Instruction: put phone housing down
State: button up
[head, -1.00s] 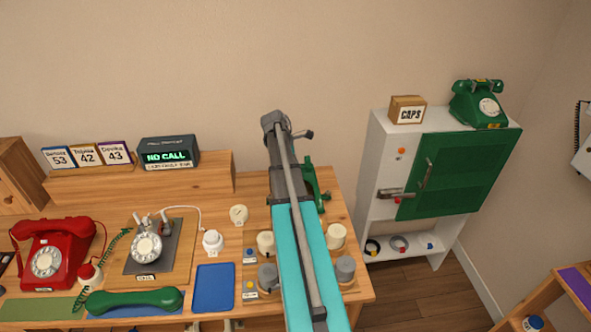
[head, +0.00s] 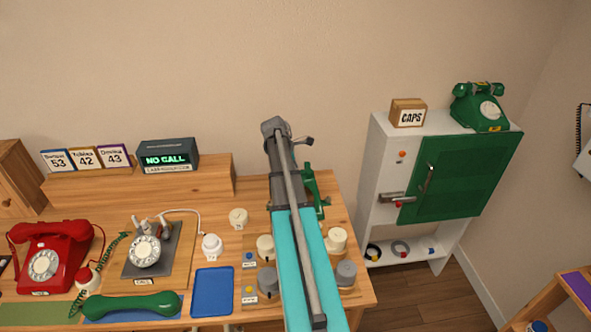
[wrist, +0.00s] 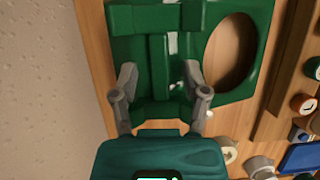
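The green phone housing (wrist: 175,72) fills the top middle of the wrist view, with a large oval hole at its right side. My gripper (wrist: 158,78) has one finger on each side of a green part of it and looks shut on it. In the head view the housing (head: 316,192) is mostly hidden behind my arm, with its green edge showing to the right, at the right end of the wooden desk (head: 222,258). I cannot tell whether the housing touches the desk.
Cream and grey cylinders stand near my arm, such as a cream one (head: 337,239) and a grey one (head: 346,273). A blue mat (head: 212,291) lies left of them. A white cabinet with a green door (head: 465,177) stands to the right. The wall is close behind the desk.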

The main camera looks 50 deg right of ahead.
jog(key=shift+r, duration=0.2)
jog(key=p+v, duration=0.4)
jog(key=shift+r+p, duration=0.3)
jog(key=shift+p, duration=0.05)
jog(key=p+v, duration=0.6)
jog(key=v, duration=0.1)
jog(key=shift+r+p, duration=0.15)
jog(key=shift+p, duration=0.2)
jog(key=shift+a, duration=0.2)
dwell(0.7)
jog(key=a+f+m+t+y, duration=0.15)
jog(key=a+m, duration=0.35)
jog(key=a, duration=2)
jog(key=s+a+m+t+y, duration=0.1)
jog(key=s+a+m, duration=0.1)
jog(key=a, duration=0.8)
jog(key=s+a+m+y, duration=0.1)
jog(key=s+a+m, duration=0.2)
jog(key=a, duration=0.8)
jog(key=shift+s+a+t, duration=0.25)
jog(key=shift+s+t, duration=0.1)
jog(key=shift+s, duration=0.9)
